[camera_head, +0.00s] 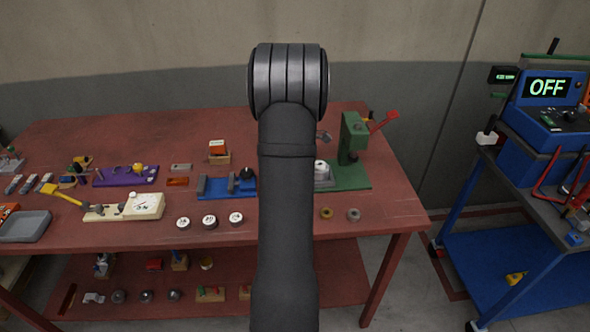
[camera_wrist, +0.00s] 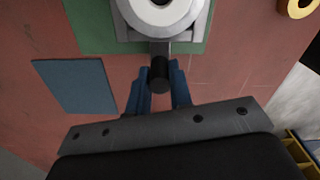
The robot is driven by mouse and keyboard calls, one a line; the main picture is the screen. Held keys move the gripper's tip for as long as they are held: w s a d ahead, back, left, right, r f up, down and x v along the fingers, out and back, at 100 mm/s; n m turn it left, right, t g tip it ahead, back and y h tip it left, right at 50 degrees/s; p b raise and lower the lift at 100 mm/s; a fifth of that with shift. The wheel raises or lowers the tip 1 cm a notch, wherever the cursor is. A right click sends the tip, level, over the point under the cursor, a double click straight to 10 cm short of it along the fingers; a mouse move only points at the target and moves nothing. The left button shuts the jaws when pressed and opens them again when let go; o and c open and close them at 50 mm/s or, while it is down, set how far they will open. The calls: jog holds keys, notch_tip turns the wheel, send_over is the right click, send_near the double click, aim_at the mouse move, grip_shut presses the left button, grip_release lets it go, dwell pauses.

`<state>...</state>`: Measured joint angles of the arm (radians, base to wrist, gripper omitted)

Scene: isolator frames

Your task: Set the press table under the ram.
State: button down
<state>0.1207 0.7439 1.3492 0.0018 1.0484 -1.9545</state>
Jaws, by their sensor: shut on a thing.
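The green press (camera_head: 354,134) stands at the back right of the red bench, with its ram (camera_head: 347,157) over the right part of its green base. The press table (camera_head: 322,183) is a grey slide on that base, left of the ram, with a pale round ring on it. My arm partly covers it. In the wrist view, the press table (camera_wrist: 124,26) is at the top, and its dark round handle (camera_wrist: 159,74) points towards me. My gripper (camera_wrist: 159,92) has its blue fingers either side of this handle and is shut on it. The head view hides my gripper behind my arm.
A brass ring (camera_head: 326,213) and a grey ring (camera_head: 353,214) lie in front of the press. The red lever (camera_head: 384,121) sticks out at its right. A blue fixture (camera_head: 216,188) and several white-topped round pieces (camera_head: 209,221) are to the left.

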jog(key=d, duration=0.3)
jog(key=shift+d, duration=0.25)
jog(key=c, duration=1.3)
grip_release()
notch_tip(320, 180, up, 17)
jog(key=shift+r, duration=0.2)
